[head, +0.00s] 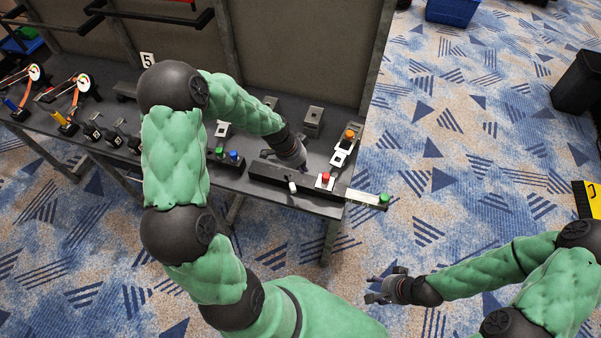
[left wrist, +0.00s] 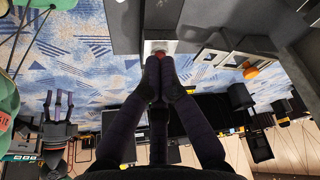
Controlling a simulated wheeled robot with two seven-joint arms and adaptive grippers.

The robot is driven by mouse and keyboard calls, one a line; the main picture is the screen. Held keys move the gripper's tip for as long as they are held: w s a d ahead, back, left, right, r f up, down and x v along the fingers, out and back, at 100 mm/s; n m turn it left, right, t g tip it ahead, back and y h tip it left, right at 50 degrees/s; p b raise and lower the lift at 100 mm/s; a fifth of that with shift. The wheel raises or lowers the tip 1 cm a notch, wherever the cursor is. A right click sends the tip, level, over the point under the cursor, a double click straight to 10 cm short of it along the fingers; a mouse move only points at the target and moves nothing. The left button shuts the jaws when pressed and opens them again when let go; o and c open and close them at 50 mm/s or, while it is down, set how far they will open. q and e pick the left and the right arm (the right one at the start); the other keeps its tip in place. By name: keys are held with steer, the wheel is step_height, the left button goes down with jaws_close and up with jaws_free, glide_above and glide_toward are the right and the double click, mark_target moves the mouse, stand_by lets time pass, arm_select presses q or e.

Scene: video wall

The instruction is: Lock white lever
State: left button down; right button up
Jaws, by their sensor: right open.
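A short white lever (head: 292,187) sticks out from the front of a long dark box (head: 265,172) at the right part of the table. A red button (head: 325,179) on a white plate sits just right of it. My left gripper (head: 298,163) is over the box, just behind the lever. In the left wrist view its fingers (left wrist: 159,62) are together, with the red button (left wrist: 160,53) showing just beyond the tips. The lever cannot be made out there. My right gripper (head: 372,289) is open and empty, low over the carpet, away from the table.
A green button (head: 384,198) on a pale bar juts past the table's right edge. An orange knob (head: 350,134) stands behind the red button. Green and blue buttons (head: 226,155) lie to the left. My left arm hides part of the table (head: 250,190).

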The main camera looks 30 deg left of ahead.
mark_target(290, 181)
arm_select(q)
steer(key=b+x, duration=0.1)
steer(key=x, duration=0.8)
steer(key=shift+s+a+b, duration=0.4)
steer(key=shift+s+a, duration=0.55)
steer(key=shift+s, duration=0.1)
steer(key=shift+s+a, duration=0.35)
steer(key=shift+s, duration=0.05)
steer(key=shift+s+m+b, duration=0.2)
steer(key=shift+m+b, duration=0.2)
steer(key=shift+b, duration=0.35)
